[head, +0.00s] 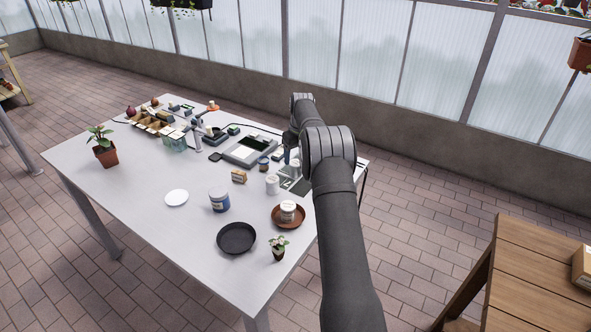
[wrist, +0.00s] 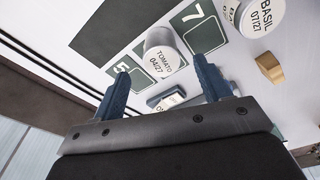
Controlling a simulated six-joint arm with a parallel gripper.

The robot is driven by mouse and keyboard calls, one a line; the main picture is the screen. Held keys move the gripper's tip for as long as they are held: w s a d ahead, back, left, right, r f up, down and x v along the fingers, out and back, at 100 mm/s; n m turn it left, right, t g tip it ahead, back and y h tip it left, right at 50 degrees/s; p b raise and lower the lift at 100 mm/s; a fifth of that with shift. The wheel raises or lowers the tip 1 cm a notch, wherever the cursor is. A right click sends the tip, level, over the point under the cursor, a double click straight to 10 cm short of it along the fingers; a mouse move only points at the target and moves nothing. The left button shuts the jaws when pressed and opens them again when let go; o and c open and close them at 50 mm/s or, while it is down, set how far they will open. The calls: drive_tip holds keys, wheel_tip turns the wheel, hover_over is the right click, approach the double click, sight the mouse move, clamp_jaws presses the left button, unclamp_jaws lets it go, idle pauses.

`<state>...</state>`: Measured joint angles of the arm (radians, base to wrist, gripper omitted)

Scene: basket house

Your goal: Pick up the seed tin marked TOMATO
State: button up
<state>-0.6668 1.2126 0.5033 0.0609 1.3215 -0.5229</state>
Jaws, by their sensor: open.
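The tomato tin (wrist: 158,42) is a pale cylinder with a white lid reading "TOMATO 04/27" in the wrist view. It stands on a dark green and white numbered mat (wrist: 203,32), near the 5 and 7 squares. My gripper (wrist: 161,70) is open. Its two blue fingers are on either side of the tin's lid in the picture, and nothing is gripped. I cannot tell how much height separates them. In the head view my gripper (head: 288,155) is over the right side of the table, mostly hidden by my arm.
A white tin marked BASIL 07/27 (wrist: 262,18) stands to the right in the wrist view, beside a tan block (wrist: 269,67). A small labelled block (wrist: 166,98) shows between the fingers.

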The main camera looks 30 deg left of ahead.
sight(296, 163)
drive_tip(key=shift+w+a+f, duration=0.1)
drive_tip(key=shift+a+f, duration=0.1)
drive_tip(key=shift+f, duration=1.5)
drive_tip(key=shift+a+f, duration=0.2)
drive_tip(key=shift+f, duration=1.5)
drive_tip(key=c, duration=1.1)
drive_tip(key=shift+r, duration=0.1)
